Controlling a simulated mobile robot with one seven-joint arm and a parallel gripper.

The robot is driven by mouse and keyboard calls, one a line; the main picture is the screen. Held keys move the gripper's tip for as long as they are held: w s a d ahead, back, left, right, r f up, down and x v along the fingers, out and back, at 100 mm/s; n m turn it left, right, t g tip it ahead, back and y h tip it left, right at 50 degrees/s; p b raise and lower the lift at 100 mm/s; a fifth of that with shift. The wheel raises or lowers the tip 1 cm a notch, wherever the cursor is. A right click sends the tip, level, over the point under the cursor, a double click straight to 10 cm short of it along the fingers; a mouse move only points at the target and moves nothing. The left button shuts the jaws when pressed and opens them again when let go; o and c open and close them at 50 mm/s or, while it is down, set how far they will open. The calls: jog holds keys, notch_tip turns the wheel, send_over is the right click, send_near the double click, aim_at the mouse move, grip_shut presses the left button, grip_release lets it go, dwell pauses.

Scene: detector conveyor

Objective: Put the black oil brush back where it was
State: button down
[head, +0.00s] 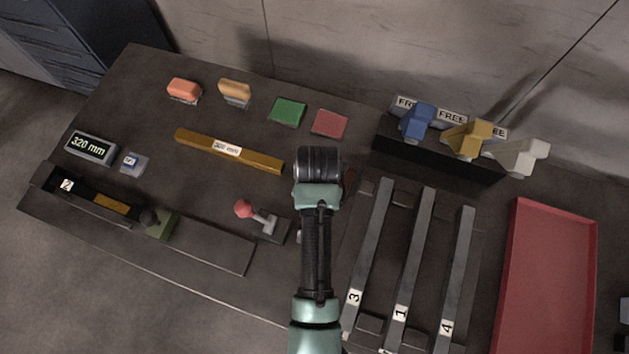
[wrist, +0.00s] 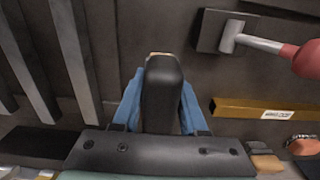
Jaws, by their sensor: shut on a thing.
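My gripper (wrist: 162,100) is shut on the black oil brush (wrist: 163,88), with a blue finger on each side of it in the wrist view. A small pale edge shows at the brush's far end. In the head view my arm reaches up the middle of the dark table (head: 350,95), right of the brass bar (head: 228,151). The wrist hides the fingers and the brush there. An orange brush (head: 184,90) and a tan brush (head: 234,92) stand at the back left, beside a green pad (head: 288,111) and a red pad (head: 329,124).
A red-knobbed lever (head: 244,208) stands close left of my arm. Numbered grey bars (head: 427,260) lie to the right, with a red tray (head: 548,280) beyond. A dark rack (head: 430,155) holds blue, yellow and white blocks. A display (head: 91,148) stands at the left.

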jog(key=shift+f, duration=3.1)
jog(key=shift+f, duration=0.1)
jog(key=shift+c, duration=2.2)
grip_release()
